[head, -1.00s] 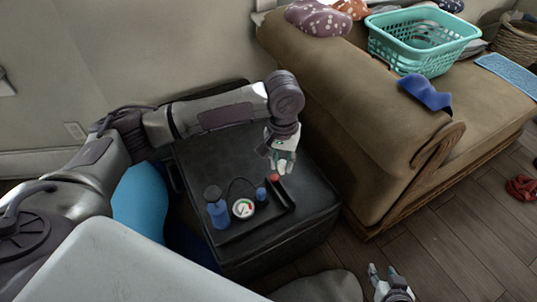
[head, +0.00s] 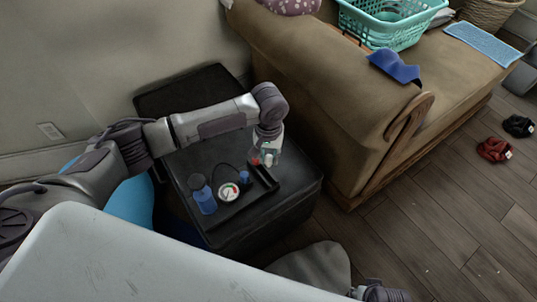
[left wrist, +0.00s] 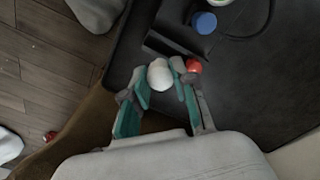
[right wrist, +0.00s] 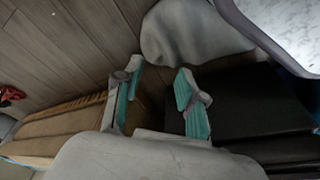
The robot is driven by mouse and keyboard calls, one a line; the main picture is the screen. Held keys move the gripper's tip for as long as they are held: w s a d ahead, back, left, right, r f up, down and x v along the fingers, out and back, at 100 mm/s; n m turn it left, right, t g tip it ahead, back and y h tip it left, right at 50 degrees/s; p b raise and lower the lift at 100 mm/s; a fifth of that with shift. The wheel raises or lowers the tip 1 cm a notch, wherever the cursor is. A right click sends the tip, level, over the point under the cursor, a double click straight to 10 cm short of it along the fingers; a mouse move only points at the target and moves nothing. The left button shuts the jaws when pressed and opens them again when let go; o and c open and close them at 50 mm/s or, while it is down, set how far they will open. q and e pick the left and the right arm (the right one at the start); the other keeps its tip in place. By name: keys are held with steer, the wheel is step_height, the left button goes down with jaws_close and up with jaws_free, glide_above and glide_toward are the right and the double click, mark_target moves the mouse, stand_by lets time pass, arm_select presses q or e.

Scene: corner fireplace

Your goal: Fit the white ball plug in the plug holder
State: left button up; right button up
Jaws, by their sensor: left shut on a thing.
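My left gripper (left wrist: 161,74) is shut on the white ball plug (left wrist: 159,78), which shows between its fingertips in the left wrist view. In the head view this gripper (head: 267,158) is over the right part of the black box top. A dark, raised piece that looks like the plug holder (head: 264,180) lies just below it; it also shows in the left wrist view (left wrist: 180,38). I cannot tell whether the plug touches it. A red ball (left wrist: 193,65) is right beside the gripper's right finger. My right gripper (right wrist: 158,73) is open and empty.
On the black box (head: 285,200) stand a blue bottle (head: 203,199), a round gauge (head: 228,192) and a small blue-capped item (head: 244,176), with a thin dark cable. The brown sofa (head: 330,115) is close on the right, carrying a teal basket (head: 385,25) and a blue cloth (head: 394,66).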

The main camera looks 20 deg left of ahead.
mark_target(269, 166)
arm_select(q)
steer(key=shift+p, duration=0.7)
arm_select(e)
steer(key=shift+s+f, duration=0.9)
steer(key=shift+f, duration=1.25)
arm_select(q)
step_height(269, 166, down, 3)
steer(key=shift+r+b, duration=0.1)
steer(key=shift+b, duration=0.2)
steer(key=shift+f, duration=0.85)
steer(key=shift+f+b, duration=0.45)
steer(key=shift+f, duration=0.5)
arm_select(e)
steer(key=shift+w+r, duration=0.3)
steer(key=shift+r, duration=0.35)
steer(key=shift+w+r, duration=0.25)
steer(key=shift+r, duration=0.45)
steer(key=shift+w+r, duration=0.3)
steer(key=shift+r, duration=0.35)
steer(key=shift+s+f, duration=0.1)
steer(key=shift+f, duration=0.15)
steer(key=shift+f, duration=0.25)
arm_select(q)
steer(key=shift+p, duration=0.3)
arm_select(e)
steer(key=shift+f, duration=0.2)
